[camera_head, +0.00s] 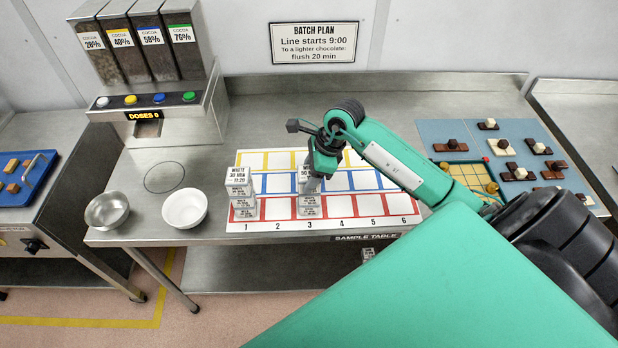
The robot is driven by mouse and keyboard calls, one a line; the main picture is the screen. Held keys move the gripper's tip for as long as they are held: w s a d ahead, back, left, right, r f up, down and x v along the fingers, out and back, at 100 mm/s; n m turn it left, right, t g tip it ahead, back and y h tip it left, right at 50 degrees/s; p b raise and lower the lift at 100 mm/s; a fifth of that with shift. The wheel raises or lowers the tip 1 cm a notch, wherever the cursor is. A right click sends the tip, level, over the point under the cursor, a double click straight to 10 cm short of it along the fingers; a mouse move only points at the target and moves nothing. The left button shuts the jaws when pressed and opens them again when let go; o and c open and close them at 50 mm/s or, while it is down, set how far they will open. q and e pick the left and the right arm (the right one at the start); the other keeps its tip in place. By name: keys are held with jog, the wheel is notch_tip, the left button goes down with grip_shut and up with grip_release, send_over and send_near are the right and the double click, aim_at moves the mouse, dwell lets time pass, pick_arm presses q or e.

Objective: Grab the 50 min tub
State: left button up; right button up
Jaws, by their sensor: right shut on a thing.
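My right gripper (318,165) is shut on a small white tub (305,185) above column 3 of the sample mat (350,205). The gripper hides much of this tub, and I cannot read its full label or tell whether it is clear of the tub (309,206) below it. Another stack stands in column 1; its top tub (238,177) reads "WHITE 30 MIN 11:20", and the lower labels (244,207) are too small to read surely. I cannot make out a 50 min label. My left gripper is not in view.
A steel bowl (107,210) and a white bowl (184,208) stand left of the mat. The cocoa dispenser (165,110) stands at the back left. Blue boards with chocolate pieces (520,173) lie at the right. A small labelled item (368,254) shows below the table edge.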

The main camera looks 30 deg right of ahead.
jog(key=shift+r, duration=0.1)
jog(key=shift+r, duration=0.45)
notch_tip(320, 180, up, 26)
jog(key=b, duration=0.1)
dwell(0.7)
